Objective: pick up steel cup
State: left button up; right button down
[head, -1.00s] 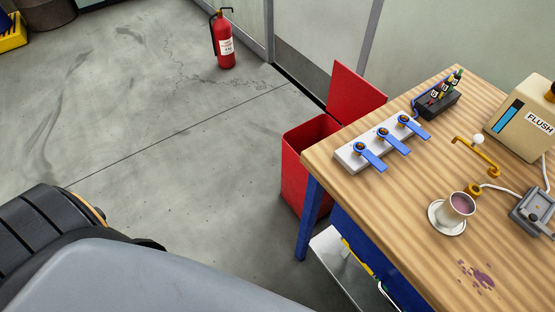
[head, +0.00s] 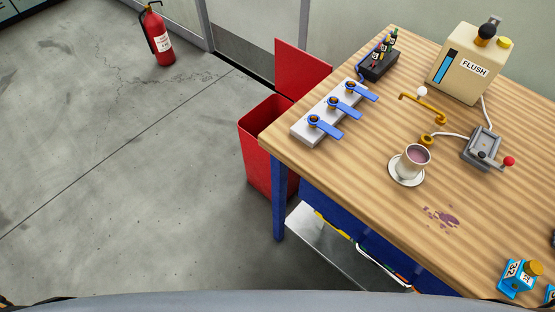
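A pale metal-looking cup (head: 412,161) with purple liquid in it stands on a small white saucer (head: 394,178) on the wooden workbench (head: 350,178). The cup seems slightly tilted in this view. Neither of my grippers shows in the head view, so nothing is seen near the cup.
Behind the cup are a brass nozzle pipe (head: 424,107), a white block with blue levers (head: 328,112), a FLUSH tank (head: 468,65) and a grey box (head: 482,148). A red bin (head: 268,155) stands left of the bench.

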aim_at(415, 157)
jog(key=l+z, duration=0.15)
jog(key=z, duration=0.3)
jog(key=l+z, duration=0.2)
jog(key=z, duration=0.25)
jog(key=j+u, duration=0.25)
jog(key=j, duration=0.35)
jog(key=i+j+u, duration=0.1)
jog(key=j+u, duration=0.15)
jog(key=j, duration=0.4)
jog(key=k+l+z, duration=0.2)
jog(key=k, duration=0.35)
jog(key=k+l+z, duration=0.25)
jog(key=k, duration=0.3)
jog(key=i+j, duration=0.25)
jog(key=i, duration=0.15)
